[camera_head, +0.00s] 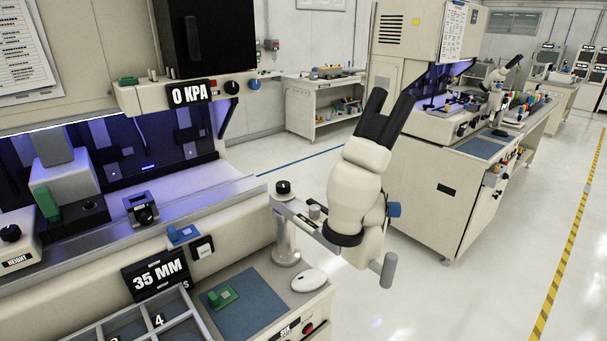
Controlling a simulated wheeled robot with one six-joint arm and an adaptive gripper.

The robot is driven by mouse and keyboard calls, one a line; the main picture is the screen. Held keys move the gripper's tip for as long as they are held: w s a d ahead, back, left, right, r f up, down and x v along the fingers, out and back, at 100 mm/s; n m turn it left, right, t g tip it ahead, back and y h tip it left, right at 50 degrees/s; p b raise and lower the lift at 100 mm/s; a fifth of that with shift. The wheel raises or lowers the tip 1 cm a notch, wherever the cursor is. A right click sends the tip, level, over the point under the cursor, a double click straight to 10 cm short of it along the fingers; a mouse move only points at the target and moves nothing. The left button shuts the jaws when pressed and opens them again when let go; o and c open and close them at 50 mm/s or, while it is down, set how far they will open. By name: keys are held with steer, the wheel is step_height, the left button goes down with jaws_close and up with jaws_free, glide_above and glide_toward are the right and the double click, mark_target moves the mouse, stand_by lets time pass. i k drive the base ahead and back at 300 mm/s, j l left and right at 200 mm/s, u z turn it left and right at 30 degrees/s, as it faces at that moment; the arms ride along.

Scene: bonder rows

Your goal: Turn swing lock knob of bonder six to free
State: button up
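A bonder (225,225) fills the left and front. A post (285,238) stands at its right end, with a black knob (283,187) on top. From the post a short arm reaches right to a cream microscope (358,190) with two black eyepieces, swung out beyond the bench. A smaller grey knob (314,211) sits on that arm. I cannot tell which of these is the swing lock knob, or whether it is locked or free. A blue knob (394,210) is on the microscope's side. My gripper is not in view.
A "35 MM" sign (157,276), a divided tray (115,326), a blue mat (245,303) and a white mouse (309,280) lie in front. Another bonder (430,185) stands behind right. Open floor (470,295) lies right.

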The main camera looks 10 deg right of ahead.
mark_target(283, 187)
steer(key=i+l, duration=0.15)
steer(key=l, duration=0.2)
steer(key=i+l+u, duration=0.15)
steer(key=i+l, duration=0.2)
steer(key=l, duration=0.3)
steer(key=i+l+u, duration=0.15)
steer(key=l, duration=0.2)
steer(key=i+l, duration=0.15)
steer(key=l, duration=0.25)
steer(key=i+l+u, duration=0.15)
steer(key=l, duration=0.2)
steer(key=i+l+u, duration=0.2)
steer(key=i+l, duration=0.6)
steer(key=i, duration=0.05)
